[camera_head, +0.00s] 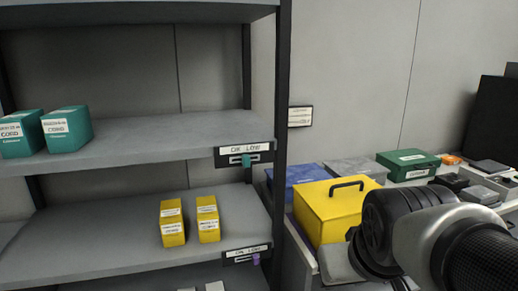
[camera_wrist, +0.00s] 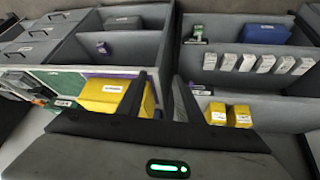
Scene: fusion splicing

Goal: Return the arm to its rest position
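My arm (camera_head: 430,235) reaches in from the lower right in the head view, in front of the bench. My gripper's fingers are not clear there. In the wrist view my gripper (camera_wrist: 160,82) shows two dark fingers standing apart, with nothing seen held between them. The yellow case and the shelf lie beyond the fingers. A green light glows on the gripper body. No marker of the rest position shows.
A shelf rack (camera_head: 283,110) on the left holds teal boxes (camera_head: 67,127) and yellow boxes (camera_head: 208,218). On the bench at right are a yellow case (camera_head: 325,212) with a black handle, close to my arm, a blue box (camera_head: 298,173) and a green box (camera_head: 408,164).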

